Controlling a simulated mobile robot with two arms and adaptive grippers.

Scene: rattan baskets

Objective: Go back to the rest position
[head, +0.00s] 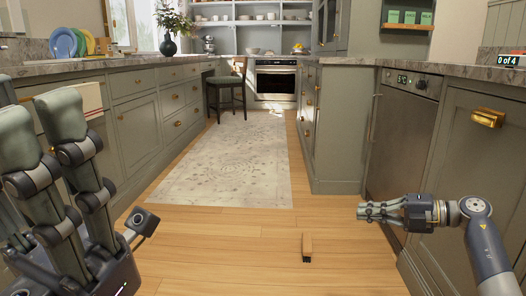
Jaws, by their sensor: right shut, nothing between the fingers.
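My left gripper (38,125) is large and close at the left edge, with grey-green finger pads pointing up in front of the cabinets. I cannot tell from this angle whether its fingers are apart or closed, and I see nothing held in it. My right gripper (366,211) is at the lower right, its arm coming in from the right. It points left over the wooden floor, with its fingers closed together and nothing between them.
A small brown object (307,245) lies on the floor left of my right gripper. Cabinets (147,125) line the left, and a dishwasher (401,137) is at right. A chair (229,90) stands at the back. The patterned rug (232,165) between is clear.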

